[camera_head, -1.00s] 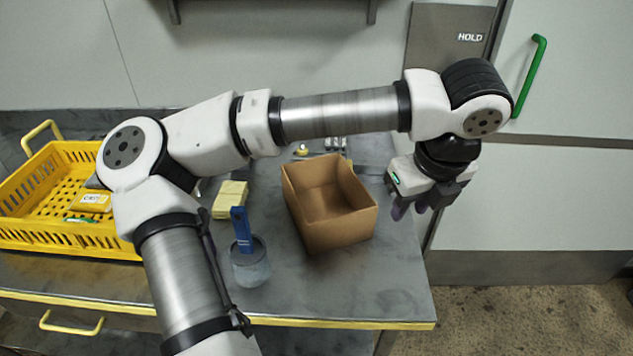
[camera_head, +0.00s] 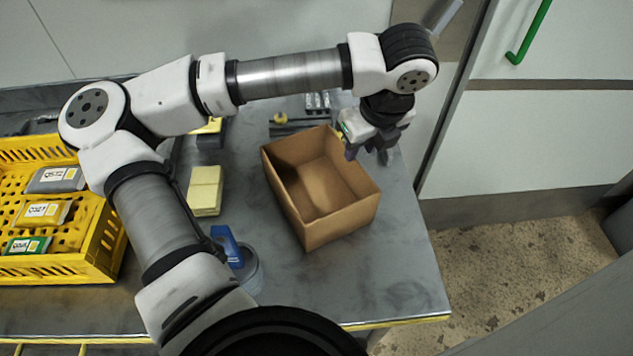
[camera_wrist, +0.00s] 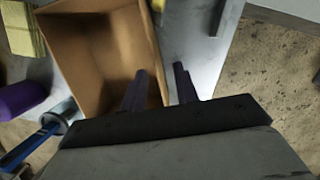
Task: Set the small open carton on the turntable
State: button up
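The small open carton (camera_head: 342,222) is a brown, empty, topless box standing upright on the grey metal table. In the wrist view the carton (camera_wrist: 92,55) fills the upper left. My gripper (camera_head: 369,154) points down at the carton's right wall, near its far corner. In the wrist view my gripper (camera_wrist: 160,72) has its two dark fingers apart. One finger overlaps the carton's inside and the other shows past its right wall. I cannot tell whether they touch the wall or hover above it. I cannot make out a turntable in these views.
A yellow crate (camera_head: 75,262) with several labelled packets stands at left. Pale yellow blocks (camera_head: 205,190) and a grey container with a blue-handled tool (camera_head: 228,246) lie left of the carton. Small dark items lie behind it. The table's right edge is close to my gripper.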

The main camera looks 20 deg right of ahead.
jog(key=f, duration=0.2)
jog(key=p, duration=0.3)
send_over(346, 183)
notch_tip(346, 183, down, 4)
jog(key=shift+d+f, duration=0.1)
jog(key=shift+w+f, duration=0.1)
jog(key=shift+f, duration=0.3)
grip_shut()
